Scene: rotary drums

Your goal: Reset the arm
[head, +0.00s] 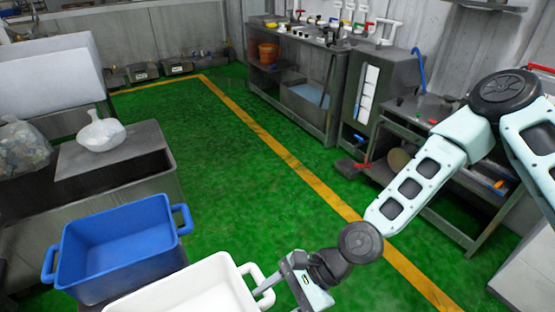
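My arm reaches in from the right side of the head view, bent at its dark round joint, and comes down to the bottom middle. My gripper (298,287) is at the bottom edge, close beside the handle of a white bin (190,287). I cannot tell whether it touches or grips that handle. Its fingertips are small and partly hidden, so I cannot see how far apart they are.
A blue bin (118,240) stands left of the white bin. Workbenches (300,75) line the back wall. The green floor (215,140) in the middle is clear.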

